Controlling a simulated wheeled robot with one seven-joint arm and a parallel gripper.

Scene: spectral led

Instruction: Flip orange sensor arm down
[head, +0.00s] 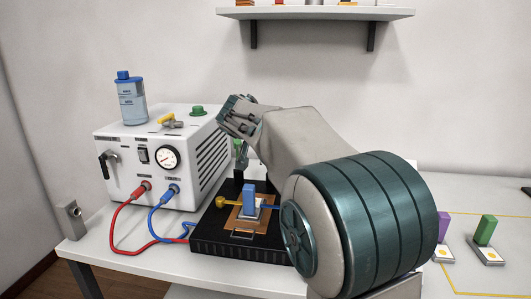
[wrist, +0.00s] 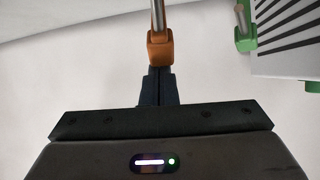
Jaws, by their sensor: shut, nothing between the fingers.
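The orange sensor arm shows in the wrist view as an orange block (wrist: 160,48) on a thin metal rod that runs up out of the picture. My gripper (wrist: 158,75) is shut with nothing between its dark fingers. Its tips are right at the lower edge of the orange block; I cannot tell whether they touch. In the head view my arm's wrist hangs behind the black test base (head: 215,235), and my arm hides the fingertips and the orange block. A blue block (head: 249,197) stands upright on the copper-coloured plate of the base.
A white instrument box (head: 125,135) with a gauge, red and blue cables and a blue bottle (head: 131,100) on top stands left. Its vented side (wrist: 290,40) shows in the wrist view. Purple (head: 442,225) and green (head: 486,230) blocks stand right. A shelf (head: 315,14) hangs above.

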